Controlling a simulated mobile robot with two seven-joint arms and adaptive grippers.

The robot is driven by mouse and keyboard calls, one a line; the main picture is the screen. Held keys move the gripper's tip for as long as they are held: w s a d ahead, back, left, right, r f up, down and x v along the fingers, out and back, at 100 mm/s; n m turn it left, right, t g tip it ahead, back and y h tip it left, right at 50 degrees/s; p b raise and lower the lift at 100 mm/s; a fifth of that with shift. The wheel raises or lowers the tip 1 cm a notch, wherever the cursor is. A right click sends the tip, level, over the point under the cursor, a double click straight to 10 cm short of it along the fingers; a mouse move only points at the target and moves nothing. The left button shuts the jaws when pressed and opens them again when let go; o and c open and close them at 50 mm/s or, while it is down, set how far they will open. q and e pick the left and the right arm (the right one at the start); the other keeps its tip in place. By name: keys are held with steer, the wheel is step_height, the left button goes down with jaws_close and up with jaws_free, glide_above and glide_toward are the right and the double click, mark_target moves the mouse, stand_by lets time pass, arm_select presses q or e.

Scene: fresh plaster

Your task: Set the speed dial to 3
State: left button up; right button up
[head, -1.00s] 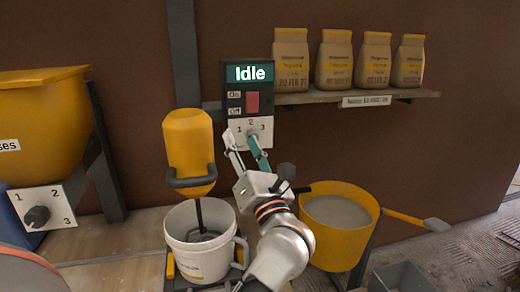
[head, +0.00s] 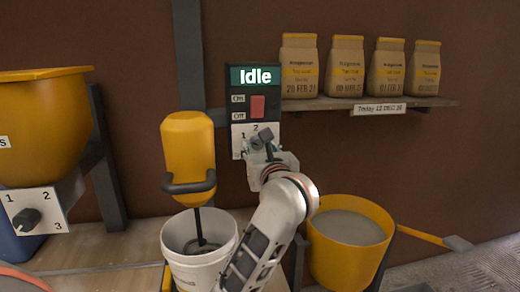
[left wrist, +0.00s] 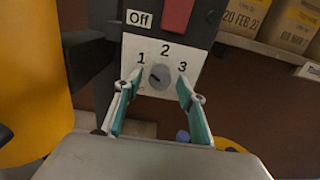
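The grey round dial (left wrist: 160,77) sits on a white plate marked 1, 2 and 3, low on the dark control box (head: 235,104). Its dark mark seems to point left, toward 1. My left gripper (left wrist: 159,84) is open, with one teal-padded finger on each side of the dial; I cannot tell whether they touch it. In the head view the left gripper (head: 262,143) covers the dial and the 3. The box's screen (head: 255,76) reads Idle, above a red switch (head: 257,106) marked On and Off. My right gripper is not in view.
A second dial (head: 27,218), also marked 1 to 3, is on the yellow hopper (head: 45,125) at left. A yellow mixer (head: 188,145) stands over a white bucket (head: 190,270) beside my arm. A yellow tub (head: 345,265) is at right; bags (head: 345,68) line a shelf.

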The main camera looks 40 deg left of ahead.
arm_select(q)
steer(key=shift+w+a, duration=0.1)
steer(key=shift+a, duration=0.1)
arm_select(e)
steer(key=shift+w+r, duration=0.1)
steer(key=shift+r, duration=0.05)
arm_select(q)
steer(key=c, duration=1.1)
steer(key=shift+c, duration=0.2)
steer(key=shift+o, duration=0.2)
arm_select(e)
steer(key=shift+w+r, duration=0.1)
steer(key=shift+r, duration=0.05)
